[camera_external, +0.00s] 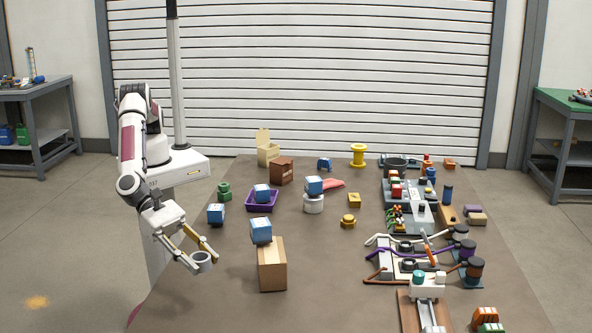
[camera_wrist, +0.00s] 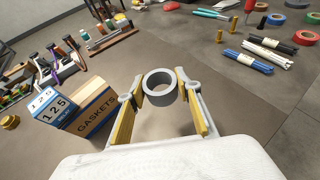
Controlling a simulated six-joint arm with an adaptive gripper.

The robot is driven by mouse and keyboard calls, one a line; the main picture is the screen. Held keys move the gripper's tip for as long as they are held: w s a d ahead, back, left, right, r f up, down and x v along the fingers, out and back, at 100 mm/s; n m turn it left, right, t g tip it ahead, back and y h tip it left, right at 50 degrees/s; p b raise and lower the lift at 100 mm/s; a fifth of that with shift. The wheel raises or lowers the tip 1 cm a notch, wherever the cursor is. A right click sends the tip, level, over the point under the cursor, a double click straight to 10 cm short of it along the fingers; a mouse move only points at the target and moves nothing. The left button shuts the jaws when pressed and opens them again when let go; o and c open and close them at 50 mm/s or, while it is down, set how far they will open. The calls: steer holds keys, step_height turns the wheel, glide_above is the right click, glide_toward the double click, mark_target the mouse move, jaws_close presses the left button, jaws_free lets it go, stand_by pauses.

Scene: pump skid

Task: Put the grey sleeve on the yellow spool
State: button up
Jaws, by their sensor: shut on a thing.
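The grey sleeve (camera_external: 201,266) is a short open ring. My gripper (camera_external: 203,256) is shut on it at the left of the table, its fingertips on either side of the ring. In the wrist view the sleeve (camera_wrist: 161,106) sits between the fingertips of my gripper (camera_wrist: 160,88), its hole open and empty. The yellow spool (camera_external: 358,155) stands upright at the far edge of the table, right of centre, well away from my gripper. It has a flange at top and bottom. I do not make it out in the wrist view.
Fixtures crowd the right side.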

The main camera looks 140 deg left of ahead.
step_height(320, 180, up, 13)
steer(key=s+a+n+g+y, duration=0.2)
steer(key=a+n+y, duration=0.2)
steer(key=a, duration=2.1)
steer(key=s+a+n+g+y, duration=0.1)
steer(key=a+n+g+y, duration=0.15)
steer(key=a, duration=2.25)
steer(key=n+g+y, duration=0.4)
steer(key=n+g, duration=0.5)
glide_above(358, 146)
step_height(358, 146, down, 4)
steer(key=shift+w+d+f+t, duration=0.1)
steer(key=shift+f+t, duration=0.15)
steer(key=shift+f, duration=0.2)
steer(key=shift+f, duration=3.15)
